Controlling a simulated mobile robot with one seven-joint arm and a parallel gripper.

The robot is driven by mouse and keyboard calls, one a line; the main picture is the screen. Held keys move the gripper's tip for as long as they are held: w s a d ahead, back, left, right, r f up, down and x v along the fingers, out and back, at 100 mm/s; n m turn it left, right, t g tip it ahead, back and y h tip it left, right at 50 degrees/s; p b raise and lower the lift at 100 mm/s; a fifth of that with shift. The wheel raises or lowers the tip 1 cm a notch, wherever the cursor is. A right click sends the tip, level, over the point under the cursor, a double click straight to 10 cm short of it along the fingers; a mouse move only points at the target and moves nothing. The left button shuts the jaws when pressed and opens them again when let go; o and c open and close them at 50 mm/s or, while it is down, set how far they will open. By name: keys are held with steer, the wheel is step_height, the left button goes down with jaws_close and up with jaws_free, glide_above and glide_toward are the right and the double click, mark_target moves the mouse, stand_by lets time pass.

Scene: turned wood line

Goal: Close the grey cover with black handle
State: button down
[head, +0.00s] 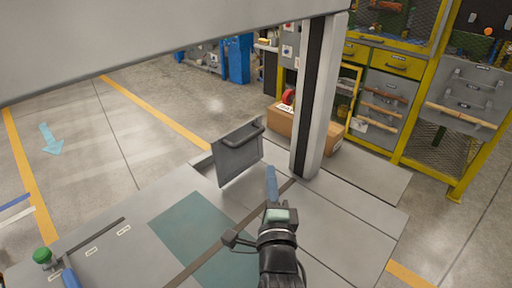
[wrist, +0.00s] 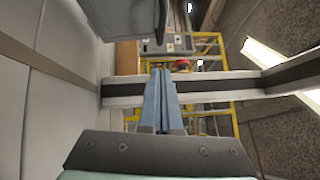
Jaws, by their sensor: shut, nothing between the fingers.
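The grey cover (head: 238,152) stands raised, nearly upright, at the far edge of the machine's flat top in the head view. Its black handle (head: 243,134) runs along the upper edge. In the wrist view the cover (wrist: 120,14) shows at the top, with part of the black handle (wrist: 161,20) on its right. My gripper (head: 271,172) is just right of the cover and apart from it, with blue fingers. In the wrist view my gripper's fingers (wrist: 159,75) lie together, shut and empty, pointing toward the post.
The grey worktop (head: 330,225) is mostly clear, with a green knob (head: 43,255) at the lower left. A cardboard box (head: 285,122) and yellow shelving (head: 425,110) stand beyond. A large grey panel (head: 130,40) hangs overhead.

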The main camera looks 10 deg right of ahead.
steer(key=w+a+r+b, duration=0.1)
steer(key=w+b, duration=0.1)
steer(key=w, duration=0.7)
steer(key=shift+w, duration=0.15)
steer(key=shift+r, duration=0.15)
